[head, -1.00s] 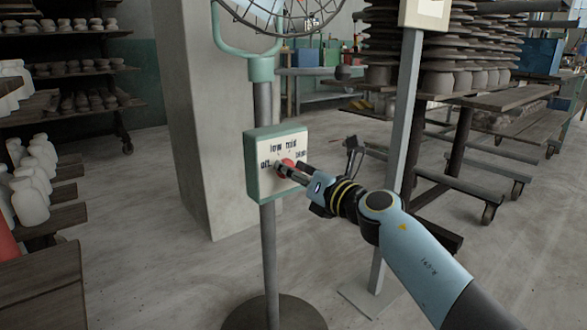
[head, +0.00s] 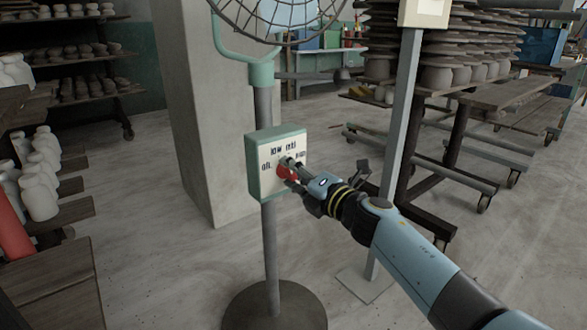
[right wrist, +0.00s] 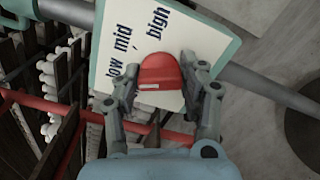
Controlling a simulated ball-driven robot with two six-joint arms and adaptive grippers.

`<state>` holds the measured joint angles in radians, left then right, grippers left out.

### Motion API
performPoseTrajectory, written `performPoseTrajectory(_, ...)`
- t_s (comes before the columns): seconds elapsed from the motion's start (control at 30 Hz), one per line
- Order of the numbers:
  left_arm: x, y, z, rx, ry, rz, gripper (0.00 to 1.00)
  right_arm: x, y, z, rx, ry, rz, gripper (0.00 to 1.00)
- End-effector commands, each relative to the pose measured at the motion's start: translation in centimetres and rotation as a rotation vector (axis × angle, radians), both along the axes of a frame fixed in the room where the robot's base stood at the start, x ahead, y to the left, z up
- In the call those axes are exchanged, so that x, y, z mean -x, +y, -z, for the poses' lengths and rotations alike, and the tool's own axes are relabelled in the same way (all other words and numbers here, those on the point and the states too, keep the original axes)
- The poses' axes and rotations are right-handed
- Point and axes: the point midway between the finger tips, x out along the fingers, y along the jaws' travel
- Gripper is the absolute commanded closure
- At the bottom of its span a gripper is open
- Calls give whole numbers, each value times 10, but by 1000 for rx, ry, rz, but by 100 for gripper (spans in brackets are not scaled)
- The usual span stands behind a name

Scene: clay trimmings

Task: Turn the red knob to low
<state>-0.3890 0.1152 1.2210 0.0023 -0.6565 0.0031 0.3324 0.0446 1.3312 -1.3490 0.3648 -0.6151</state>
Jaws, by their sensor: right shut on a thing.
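The red knob (head: 287,173) is on the pale front of a green-edged control box (head: 252,170) on the fan's stand. Labels read off, low, mid and high around it. In the right wrist view, the red knob (right wrist: 160,72) shows a white mark on its near edge; I cannot tell which label it points to. My right gripper (head: 291,171) is shut on the knob, one finger on each side. In the right wrist view its fingers (right wrist: 158,68) flank the knob, and "off" does not show there. My left gripper is not in view.
A fan cage (head: 280,15) is above the box, on a grey pole with a round base (head: 275,308). A second post (head: 396,150) stands to the right, near a wheeled rack (head: 480,115). A concrete pillar (head: 195,110) is behind. White bottles (head: 38,180) sit at left.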

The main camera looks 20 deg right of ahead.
Motion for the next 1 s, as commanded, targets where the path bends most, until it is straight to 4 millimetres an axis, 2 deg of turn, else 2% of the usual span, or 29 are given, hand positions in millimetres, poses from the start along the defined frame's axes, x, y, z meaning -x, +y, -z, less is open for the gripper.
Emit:
performPoseTrajectory(0.57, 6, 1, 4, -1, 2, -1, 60, 0, -1, 1, -30, 13, 1, 90)
performPoseTrajectory(0.6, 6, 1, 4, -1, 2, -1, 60, 0, -1, 1, -30, 13, 1, 53)
performPoseTrajectory(0.7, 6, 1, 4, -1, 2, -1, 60, 0, -1, 1, -30, 13, 1, 40)
performPoseTrajectory(0.77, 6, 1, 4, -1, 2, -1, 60, 0, 0, 1, -30, 13, 1, 35)
performPoseTrajectory(1.0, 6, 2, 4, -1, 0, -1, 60, 1, 0, 1, -31, 12, 0, 35)
